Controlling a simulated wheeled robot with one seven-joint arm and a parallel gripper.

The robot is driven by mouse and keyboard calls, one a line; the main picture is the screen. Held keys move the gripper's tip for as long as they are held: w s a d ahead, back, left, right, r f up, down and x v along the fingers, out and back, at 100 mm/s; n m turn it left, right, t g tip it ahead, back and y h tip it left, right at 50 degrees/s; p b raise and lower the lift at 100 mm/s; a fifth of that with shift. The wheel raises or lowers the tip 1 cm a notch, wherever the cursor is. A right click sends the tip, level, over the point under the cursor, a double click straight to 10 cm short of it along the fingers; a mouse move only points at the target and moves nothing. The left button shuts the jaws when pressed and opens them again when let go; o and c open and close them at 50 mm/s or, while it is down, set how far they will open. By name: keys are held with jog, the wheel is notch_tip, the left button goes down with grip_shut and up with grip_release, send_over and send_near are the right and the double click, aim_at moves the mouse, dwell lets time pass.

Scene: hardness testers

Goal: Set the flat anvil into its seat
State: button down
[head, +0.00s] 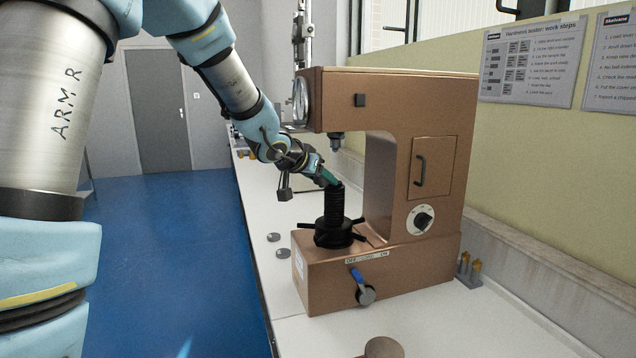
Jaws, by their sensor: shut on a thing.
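My gripper (330,179), with green fingers, is at the top of the black elevating screw (335,207) of the copper-brown hardness tester (408,172). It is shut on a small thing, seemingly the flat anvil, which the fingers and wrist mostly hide. The seat is at the top of the screw, directly under the fingertips. I cannot tell whether the held piece touches the seat or is just above it. The tester's dark indenter holder (337,141) hangs above the gripper. The black spoked handwheel (334,234) is around the base of the screw.
Two grey discs (273,237) (283,252) lie on the white bench (265,205) left of the tester. A blue-handled lever (361,287) sticks out in front. A brown round object (383,347) is at the near edge. Small pieces in a holder (468,270) stand at right.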

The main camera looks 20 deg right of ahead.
jog(key=shift+w+d+p, duration=0.3)
jog(key=shift+w+d, duration=0.25)
jog(key=shift+d, duration=0.35)
jog(key=shift+w+d+p, duration=0.25)
jog(key=shift+w+d, duration=0.35)
jog(key=shift+d, duration=0.3)
jog(key=shift+w+d+p, duration=0.3)
jog(key=shift+w+d, duration=0.25)
jog(key=shift+d, duration=0.35)
jog(key=shift+f+b, duration=0.4)
jog(key=shift+f, duration=0.25)
jog(key=shift+c, duration=0.9)
grip_release()
jog(key=shift+a, duration=0.1)
jog(key=shift+c, duration=1.1)
jog(key=s+a, duration=0.1)
jog(key=a, duration=0.1)
jog(key=s+a, duration=0.1)
jog(key=a, duration=0.1)
jog(key=s+a, duration=0.2)
jog(key=shift+r, duration=0.2)
